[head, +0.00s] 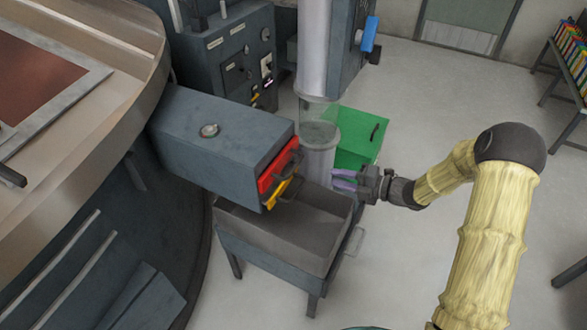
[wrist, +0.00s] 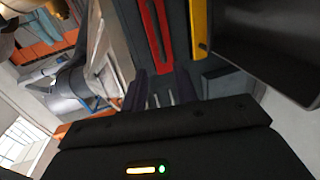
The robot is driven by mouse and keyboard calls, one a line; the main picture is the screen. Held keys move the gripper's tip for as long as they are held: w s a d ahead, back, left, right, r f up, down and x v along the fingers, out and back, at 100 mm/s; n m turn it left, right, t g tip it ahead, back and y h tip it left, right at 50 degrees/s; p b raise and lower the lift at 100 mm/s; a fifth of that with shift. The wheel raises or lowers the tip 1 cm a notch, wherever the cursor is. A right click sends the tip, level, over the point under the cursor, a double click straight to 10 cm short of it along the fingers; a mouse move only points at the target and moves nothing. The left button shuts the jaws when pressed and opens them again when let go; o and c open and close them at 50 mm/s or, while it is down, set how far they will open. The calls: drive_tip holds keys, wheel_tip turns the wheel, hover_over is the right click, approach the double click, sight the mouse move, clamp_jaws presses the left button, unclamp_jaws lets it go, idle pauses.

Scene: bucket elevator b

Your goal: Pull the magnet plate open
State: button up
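A grey housing (head: 220,135) juts out in the middle of the head view. Its end face carries a red plate (head: 275,172) and, below it, a yellow plate (head: 279,190), with dark handles in front. I cannot tell which of them is the magnet plate. Both look set against the housing. My gripper (head: 338,180) is to the right of the plates, apart from them, with its purple fingers spread and nothing between them. In the wrist view, the red plate (wrist: 155,32) and the yellow plate (wrist: 200,28) show beyond my open fingers.
An open grey bin on legs (head: 270,255) stands below the plates. A clear vertical tube (head: 319,125) and a green box (head: 358,140) are just behind my gripper. A large round machine (head: 110,110) fills the left.

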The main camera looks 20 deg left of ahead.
sight(293, 167)
drive_tip(key=p+x, duration=0.1)
drive_tip(key=x, duration=1.4)
drive_tip(key=shift+a+p, duration=0.25)
drive_tip(key=shift+p, duration=0.05)
clamp_jaws()
